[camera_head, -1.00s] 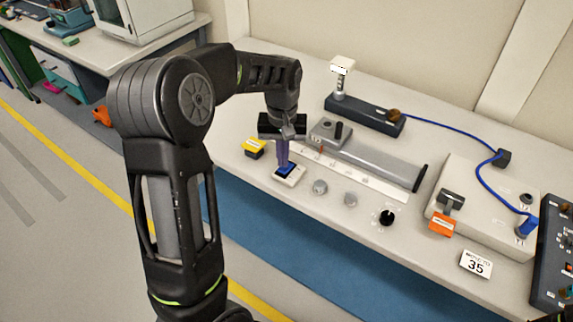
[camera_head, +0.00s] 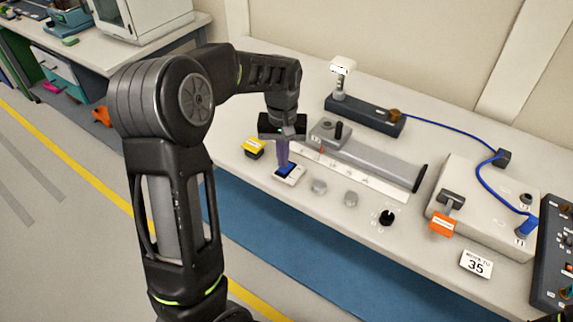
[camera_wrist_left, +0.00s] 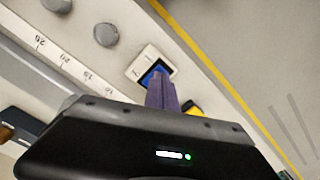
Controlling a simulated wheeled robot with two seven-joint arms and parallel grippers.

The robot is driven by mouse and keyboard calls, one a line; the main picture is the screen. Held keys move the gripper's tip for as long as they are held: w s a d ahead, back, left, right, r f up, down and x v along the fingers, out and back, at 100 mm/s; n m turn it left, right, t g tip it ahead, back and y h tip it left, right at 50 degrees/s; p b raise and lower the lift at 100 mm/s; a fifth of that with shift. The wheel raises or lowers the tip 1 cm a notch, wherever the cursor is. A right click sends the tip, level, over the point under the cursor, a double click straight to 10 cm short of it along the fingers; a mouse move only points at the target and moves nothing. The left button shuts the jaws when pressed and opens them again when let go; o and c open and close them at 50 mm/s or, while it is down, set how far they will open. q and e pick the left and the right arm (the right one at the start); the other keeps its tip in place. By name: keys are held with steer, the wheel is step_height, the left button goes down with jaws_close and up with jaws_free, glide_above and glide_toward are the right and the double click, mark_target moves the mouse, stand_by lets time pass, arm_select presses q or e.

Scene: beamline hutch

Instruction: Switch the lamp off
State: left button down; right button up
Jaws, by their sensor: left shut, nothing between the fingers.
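A small white switch with a blue rocker (camera_head: 290,174) sits near the front edge of the bench; it also shows in the left wrist view (camera_wrist_left: 151,70). My left gripper (camera_head: 284,167) points down with its purple fingers shut and empty, the tips right at the blue rocker. In the left wrist view the fingers (camera_wrist_left: 158,88) overlap the lower part of the rocker; I cannot tell whether they touch it. A lamp-like white head on a post (camera_head: 342,68) stands on a dark rail at the back.
A yellow-topped block (camera_head: 254,147) is just left of the switch. Grey knobs (camera_head: 320,186), a black knob (camera_head: 387,217), a scale strip (camera_head: 370,185) and a grey slide (camera_head: 380,163) lie to the right. A grey box with an orange tag (camera_head: 442,225) and blue cable is further right.

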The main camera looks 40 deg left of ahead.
arm_select(q)
steer(key=shift+f+b, duration=0.7)
steer(key=shift+f, duration=0.4)
stand_by(0.4)
steer(key=shift+r, duration=0.2)
step_height(320, 180, up, 7)
steer(key=p, duration=0.5)
steer(key=shift+f+p, duration=0.1)
steer(key=shift+p, duration=0.25)
